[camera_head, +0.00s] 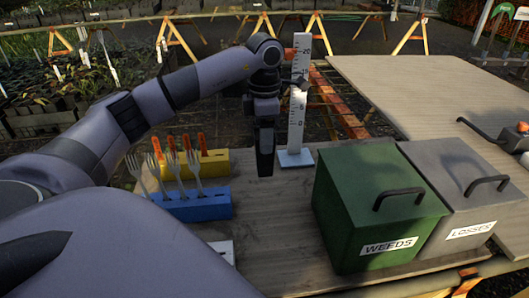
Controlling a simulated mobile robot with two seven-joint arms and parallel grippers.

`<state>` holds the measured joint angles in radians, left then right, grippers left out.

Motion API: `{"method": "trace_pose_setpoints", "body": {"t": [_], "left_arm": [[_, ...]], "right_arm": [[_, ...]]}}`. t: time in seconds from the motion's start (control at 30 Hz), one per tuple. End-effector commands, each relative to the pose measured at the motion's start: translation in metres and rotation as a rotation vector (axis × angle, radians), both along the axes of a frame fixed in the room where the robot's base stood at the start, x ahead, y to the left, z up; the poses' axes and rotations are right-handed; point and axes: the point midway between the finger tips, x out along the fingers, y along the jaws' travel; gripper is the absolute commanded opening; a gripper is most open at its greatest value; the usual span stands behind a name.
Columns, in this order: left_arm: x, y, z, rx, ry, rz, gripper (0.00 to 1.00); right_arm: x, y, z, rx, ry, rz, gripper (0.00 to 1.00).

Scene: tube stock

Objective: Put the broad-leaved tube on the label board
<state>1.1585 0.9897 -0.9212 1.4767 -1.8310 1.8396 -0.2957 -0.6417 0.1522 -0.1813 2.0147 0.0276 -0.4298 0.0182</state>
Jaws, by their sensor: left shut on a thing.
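My left gripper (265,172) points straight down over the wooden table, left of the white height gauge. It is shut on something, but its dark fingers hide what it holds. I cannot make out a broad-leaved tube anywhere in the head view. No label board can be told for sure. A small white piece (222,248) lies on the table near my arm, mostly hidden by it, and I cannot tell what it is. My right gripper is not in view.
A white height gauge (296,110) stands upright behind the gripper. A yellow block (213,162) with orange-handled tools and a blue block (197,207) with forks stand left. A green WEEDS bin (340,205) and a grey LOSSES bin (465,220), both lidded, stand right.

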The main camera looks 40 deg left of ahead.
Motion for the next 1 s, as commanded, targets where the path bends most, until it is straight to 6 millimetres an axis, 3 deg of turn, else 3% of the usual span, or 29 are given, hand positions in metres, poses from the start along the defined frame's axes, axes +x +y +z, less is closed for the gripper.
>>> {"method": "trace_pose_setpoints", "body": {"t": [0.37, 0.77, 0.8, 0.87, 1.0], "left_arm": [[0.000, 0.000, -0.043, 0.001, 0.001, 0.000, 0.03], [0.000, 0.000, -0.049, 0.000, -0.001, 0.000, 0.03], [0.000, 0.000, -0.049, 0.001, -0.001, 0.000, 0.67], [0.000, 0.000, -0.049, 0.001, -0.001, -0.001, 0.83], [0.000, 0.000, -0.049, 0.000, 0.000, -0.001, 0.83]], "right_arm": [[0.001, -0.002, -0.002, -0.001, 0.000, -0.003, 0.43], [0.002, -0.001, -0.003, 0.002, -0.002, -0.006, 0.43], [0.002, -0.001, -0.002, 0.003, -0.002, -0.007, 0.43], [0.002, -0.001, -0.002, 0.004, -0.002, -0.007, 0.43], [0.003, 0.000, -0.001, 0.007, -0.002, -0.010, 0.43]]}}
